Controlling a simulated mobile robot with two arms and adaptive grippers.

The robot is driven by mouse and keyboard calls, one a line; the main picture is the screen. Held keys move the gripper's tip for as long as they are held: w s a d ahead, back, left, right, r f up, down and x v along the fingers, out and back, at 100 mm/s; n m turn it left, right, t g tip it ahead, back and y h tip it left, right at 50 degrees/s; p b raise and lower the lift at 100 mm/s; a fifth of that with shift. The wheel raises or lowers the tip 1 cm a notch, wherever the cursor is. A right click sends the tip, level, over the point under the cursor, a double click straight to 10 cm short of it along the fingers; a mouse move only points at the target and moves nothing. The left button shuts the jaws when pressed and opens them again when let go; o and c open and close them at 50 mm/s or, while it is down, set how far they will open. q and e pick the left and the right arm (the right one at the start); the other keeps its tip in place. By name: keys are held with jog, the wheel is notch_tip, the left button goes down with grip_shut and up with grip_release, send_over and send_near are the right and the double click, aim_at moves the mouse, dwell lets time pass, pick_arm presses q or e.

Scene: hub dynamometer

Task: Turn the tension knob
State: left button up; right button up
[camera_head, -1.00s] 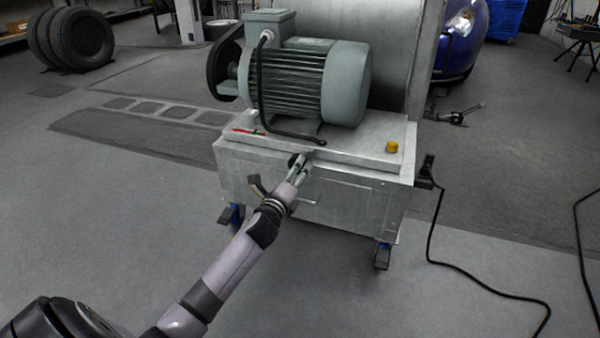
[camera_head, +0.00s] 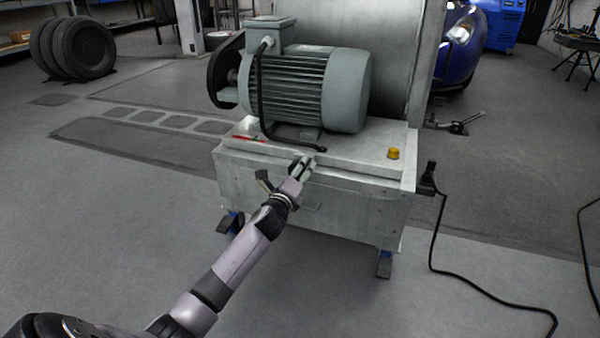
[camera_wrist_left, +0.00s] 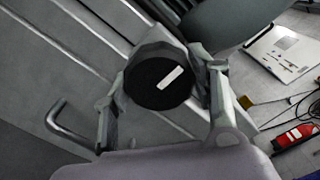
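The tension knob (camera_wrist_left: 158,82) is a round black knob with a white bar on its face, seen close up in the left wrist view. The fingers of my left gripper (camera_wrist_left: 160,88) lie on either side of it, reaching past its face. I cannot tell whether both pads press on it. In the head view my left gripper (camera_head: 305,165) is at the front top edge of the dynamometer cabinet (camera_head: 350,205), and its fingers largely hide the knob there. My right gripper is not in view.
A grey motor (camera_head: 305,85) stands on the cabinet, just behind my gripper. A yellow button (camera_head: 393,153) is on the cabinet top to the right. A bent handle (camera_head: 265,182) sticks out at the front. A black cable (camera_head: 435,255) lies on the floor at right.

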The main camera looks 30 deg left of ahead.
pick_arm(q)
jog(key=c, duration=0.7)
jog(key=shift+o, duration=0.2)
jog(key=shift+r+n+p, duration=0.1)
jog(key=shift+n+p, duration=0.2)
